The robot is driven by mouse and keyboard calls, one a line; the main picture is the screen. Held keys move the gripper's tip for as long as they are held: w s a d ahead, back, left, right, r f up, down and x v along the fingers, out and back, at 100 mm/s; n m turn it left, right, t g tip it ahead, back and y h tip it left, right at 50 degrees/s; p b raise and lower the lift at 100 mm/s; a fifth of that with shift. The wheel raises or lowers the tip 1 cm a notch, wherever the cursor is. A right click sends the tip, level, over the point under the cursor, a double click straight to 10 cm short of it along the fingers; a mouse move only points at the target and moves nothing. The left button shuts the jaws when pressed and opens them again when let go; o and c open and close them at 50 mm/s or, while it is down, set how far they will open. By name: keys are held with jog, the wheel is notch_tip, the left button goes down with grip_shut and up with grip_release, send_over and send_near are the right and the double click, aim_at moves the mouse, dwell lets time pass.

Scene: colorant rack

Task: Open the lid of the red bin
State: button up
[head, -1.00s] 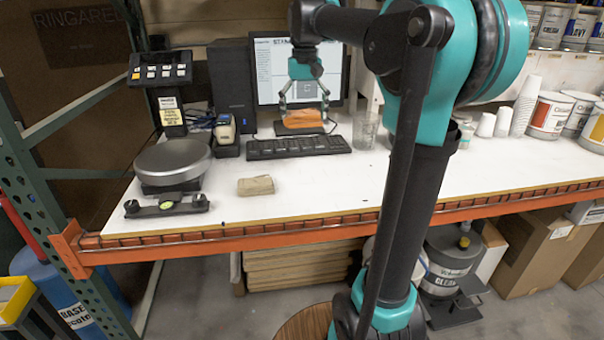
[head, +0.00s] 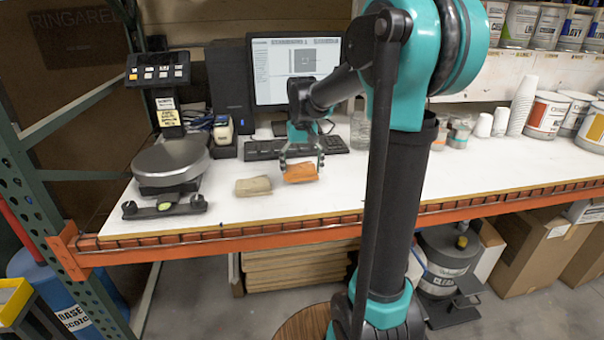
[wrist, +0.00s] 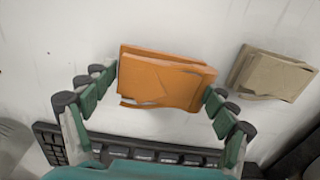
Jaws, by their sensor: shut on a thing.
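No red bin with a lid can be made out in either view. My gripper (head: 302,160) is shut on an orange folded piece (head: 301,173), over the white workbench (head: 350,190) beside the tan piece (head: 253,186). In the wrist view my gripper (wrist: 160,90) has its green fingers on either side of the orange piece (wrist: 165,78). The tan piece (wrist: 272,75) lies apart to its right there. I cannot tell whether the orange piece touches the bench top.
A keyboard (head: 262,150) and monitor (head: 298,70) stand behind my gripper. A round scale (head: 170,160) is on the left. Paper cups (head: 523,105) and paint cans (head: 548,115) stand on the right. The bench front between has free room.

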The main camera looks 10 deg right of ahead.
jog(key=shift+f, duration=0.85)
jog(key=shift+f, duration=0.15)
jog(key=o, duration=1)
